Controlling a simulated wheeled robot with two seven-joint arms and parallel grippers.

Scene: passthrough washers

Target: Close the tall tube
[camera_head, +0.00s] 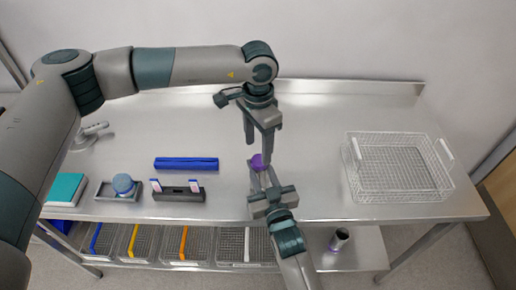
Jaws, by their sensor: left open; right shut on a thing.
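A small purple, rounded thing (257,162) shows between the two grippers, above the front middle of the steel table. It may be the cap or top of the tall tube; the rest is hidden or too small to tell. My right gripper (259,172) reaches up from the front edge and is shut on this purple thing. My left gripper (259,146) points down from above, open, with its fingertips just above or around the purple thing. I cannot tell whether they touch it.
A wire basket (350,180) stands on the right of the table (315,125). At left are a long blue block (186,163), a dark holder (178,195) with two small upright items, a tray (104,192) with a blue round thing, and a teal box (66,188).

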